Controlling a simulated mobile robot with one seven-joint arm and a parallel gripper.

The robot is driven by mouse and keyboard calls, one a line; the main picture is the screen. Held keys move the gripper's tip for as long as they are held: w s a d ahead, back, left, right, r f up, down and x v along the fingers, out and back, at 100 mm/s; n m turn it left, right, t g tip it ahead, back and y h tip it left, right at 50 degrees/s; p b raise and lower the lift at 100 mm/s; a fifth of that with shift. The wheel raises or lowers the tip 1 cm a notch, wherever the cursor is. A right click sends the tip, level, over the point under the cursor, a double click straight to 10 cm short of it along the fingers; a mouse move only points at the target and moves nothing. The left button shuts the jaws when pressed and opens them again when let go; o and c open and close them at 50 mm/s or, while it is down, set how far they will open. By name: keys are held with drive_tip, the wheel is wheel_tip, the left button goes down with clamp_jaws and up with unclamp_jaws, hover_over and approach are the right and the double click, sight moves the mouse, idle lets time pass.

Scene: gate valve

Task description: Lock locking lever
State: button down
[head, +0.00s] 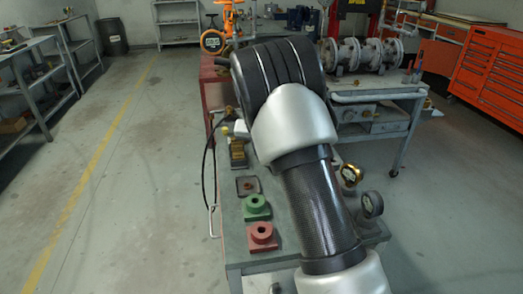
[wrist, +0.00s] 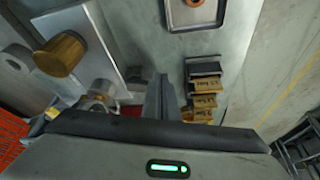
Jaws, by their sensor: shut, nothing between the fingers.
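My gripper (wrist: 163,82) shows in the wrist view, with its fingers together and nothing between them. It points down over the grey workbench, in the gap between a brass cylinder (wrist: 60,54) on the left and a stack of brass padlock-like blocks (wrist: 203,98) on the right. A small metal fitting (wrist: 101,93) sits below the brass cylinder, left of my fingers. I cannot make out for certain which part is the locking lever. In the head view my arm covers the middle of the bench, and my gripper is hidden behind it.
A shallow tray (wrist: 194,24) lies above my fingers in the wrist view. A black cable hangs off the left side. The floor at left (head: 130,200) is clear.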

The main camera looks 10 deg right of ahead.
drive_tip(key=m+p, duration=0.1)
drive_tip(key=w+m, duration=0.1)
drive_tip(key=m+h+p, duration=0.1)
drive_tip(key=shift+w+a+r+m+g+p, duration=0.15)
drive_tip(key=shift+w+a+m+g+p, duration=0.15)
drive_tip(key=shift+w+m, duration=0.1)
drive_tip(key=w+m+h+p, duration=0.1)
drive_tip(key=m, duration=0.1)
drive_tip(key=shift+w+d+m+g, duration=0.15)
drive_tip(key=shift+m+g, duration=0.15)
drive_tip(key=shift+g, duration=0.1)
drive_tip(key=shift+w+d+m+g+p, duration=0.25)
drive_tip(key=shift+w+m+g+p, duration=0.25)
drive_tip(key=shift+m, duration=0.7)
drive_tip(key=shift+w+d, duration=0.2)
drive_tip(key=shift+w, duration=0.3)
drive_tip(key=shift+s, duration=0.1)
